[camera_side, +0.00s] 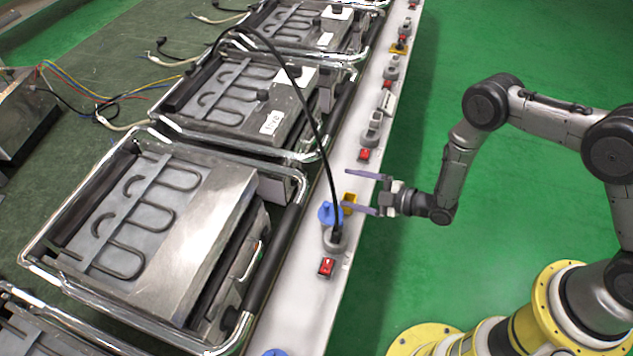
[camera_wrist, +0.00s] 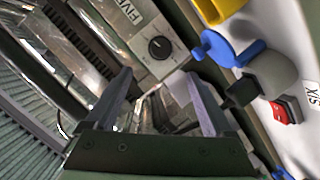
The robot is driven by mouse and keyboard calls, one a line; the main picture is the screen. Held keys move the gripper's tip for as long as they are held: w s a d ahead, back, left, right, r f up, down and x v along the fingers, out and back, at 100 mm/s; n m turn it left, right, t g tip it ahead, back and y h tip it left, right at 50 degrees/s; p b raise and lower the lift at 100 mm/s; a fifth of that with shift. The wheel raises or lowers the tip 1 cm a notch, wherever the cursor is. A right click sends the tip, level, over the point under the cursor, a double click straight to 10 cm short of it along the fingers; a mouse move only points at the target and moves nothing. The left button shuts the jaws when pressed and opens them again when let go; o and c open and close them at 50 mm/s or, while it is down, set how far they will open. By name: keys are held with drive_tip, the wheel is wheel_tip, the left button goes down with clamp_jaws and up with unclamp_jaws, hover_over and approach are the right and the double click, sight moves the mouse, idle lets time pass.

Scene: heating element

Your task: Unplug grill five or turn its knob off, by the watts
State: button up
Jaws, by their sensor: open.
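Grill five (camera_side: 225,105) is the metal grill in the middle of the row in the side view, with a white label (camera_side: 271,122) reading "five". The wrist view shows a round black knob (camera_wrist: 160,47) beside a partly cut label (camera_wrist: 130,12). A black cable (camera_side: 318,135) arches over the grill down to a black plug (camera_side: 335,236) in a grey socket on the white rail; the wrist view shows a black plug (camera_wrist: 243,92) at a grey socket (camera_wrist: 272,75). My gripper (camera_side: 348,190) is open and empty above the rail. No watt reading is legible.
The white rail (camera_side: 300,310) carries several sockets and red switches (camera_side: 326,267). A larger grill (camera_side: 150,230) stands nearer the camera. Green floor (camera_side: 500,50) is clear to the right.

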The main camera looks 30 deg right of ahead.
sight(304, 178)
drive_tip(key=x, duration=1.3)
drive_tip(key=shift+w+a, duration=0.2)
drive_tip(key=shift+a, duration=0.1)
drive_tip(key=shift+c, duration=0.3)
drive_tip(key=c, duration=1.3)
drive_tip(key=shift+s+f+n+t, duration=0.15)
drive_tip(key=shift+n+t, duration=0.65)
drive_tip(key=shift+n, duration=1.1)
drive_tip(key=o, duration=1.3)
drive_tip(key=shift+c, duration=0.2)
drive_tip(key=shift+o, duration=0.5)
drive_tip(key=shift+h, duration=0.3)
drive_tip(key=shift+f, duration=0.1)
